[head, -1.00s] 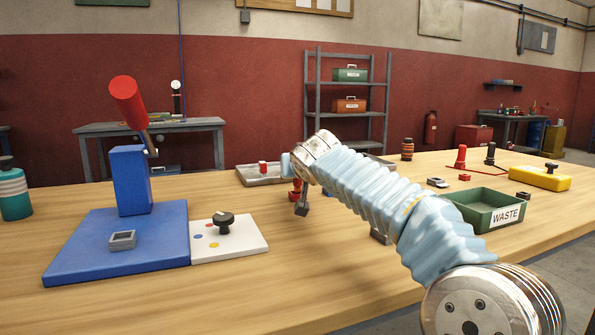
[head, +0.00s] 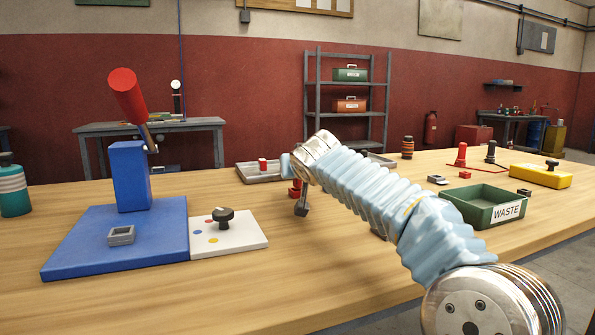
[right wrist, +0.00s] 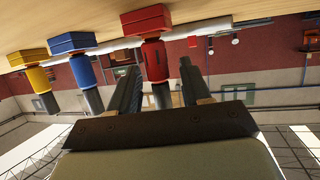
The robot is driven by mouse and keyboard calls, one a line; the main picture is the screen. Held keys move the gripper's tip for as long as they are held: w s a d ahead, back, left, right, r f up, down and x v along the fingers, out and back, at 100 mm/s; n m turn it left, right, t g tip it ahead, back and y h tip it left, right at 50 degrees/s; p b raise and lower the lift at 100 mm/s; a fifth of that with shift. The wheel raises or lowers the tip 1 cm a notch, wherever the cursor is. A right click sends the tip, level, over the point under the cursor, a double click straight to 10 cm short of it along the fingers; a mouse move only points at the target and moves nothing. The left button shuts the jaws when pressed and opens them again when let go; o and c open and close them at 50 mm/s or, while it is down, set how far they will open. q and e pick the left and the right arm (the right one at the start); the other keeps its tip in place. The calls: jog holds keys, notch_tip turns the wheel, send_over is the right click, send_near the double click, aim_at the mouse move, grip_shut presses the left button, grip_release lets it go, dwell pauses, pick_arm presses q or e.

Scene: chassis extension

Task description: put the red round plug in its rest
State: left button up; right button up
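In the right wrist view, which looks upside down, a red round plug (right wrist: 154,62) with a grey end stands at a red square block (right wrist: 146,20) against the wooden table. My right gripper (right wrist: 158,78) is open, and the plug shows between its two fingers with a gap on each side. I cannot tell how deep between them it is. In the head view my right arm hides most of this spot; one dark finger (head: 302,207) and a bit of red show. My left gripper is not in view.
Beside the red plug stand a blue plug (right wrist: 86,69) and a yellow plug (right wrist: 40,79) in matching blocks. The table holds a blue stand with a red-handled lever (head: 128,95), a white board (head: 240,240), a grey tray (head: 250,177) and a green waste bin (head: 465,211). The front middle is clear.

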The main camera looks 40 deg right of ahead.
jog(key=shift+o, duration=0.6)
jog(key=b+v, duration=0.1)
jog(key=v, duration=1.2)
jog(key=shift+s, duration=0.35)
jog(key=shift+a+r, duration=0.1)
jog(key=shift+a, duration=0.05)
